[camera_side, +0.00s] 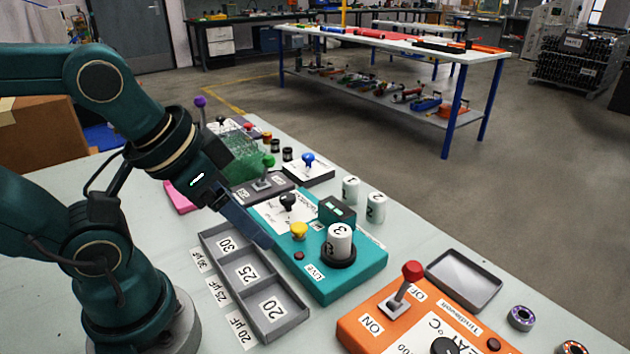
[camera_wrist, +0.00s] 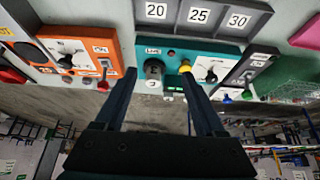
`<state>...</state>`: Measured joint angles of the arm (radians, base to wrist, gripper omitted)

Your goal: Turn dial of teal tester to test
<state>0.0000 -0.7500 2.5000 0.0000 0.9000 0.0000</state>
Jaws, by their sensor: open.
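The teal tester (camera_side: 345,287) stands on the table in the middle of the side view and also shows in the wrist view (camera_wrist: 203,46). Its black dial (camera_side: 288,201) sits on a white scale; I cannot read which mark it points at. In the wrist view the dial (camera_wrist: 211,76) is right of the right finger. A yellow knob (camera_side: 299,230) is beside the dial. A white cylinder marked 3 (camera_side: 340,236) stands in a black socket on the tester. My gripper (camera_side: 266,242) is open and empty, above the tester's near left edge; its fingers spread wide in the wrist view (camera_wrist: 159,71).
A grey tray (camera_side: 290,328) marked 30, 25 and 20 lies in front of the tester. An orange box (camera_side: 370,322) with a red-tipped lever (camera_side: 411,272) stands right. Two white cylinders (camera_side: 350,189) stand behind. A dark box with a green-knobbed lever (camera_side: 268,161) is at left.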

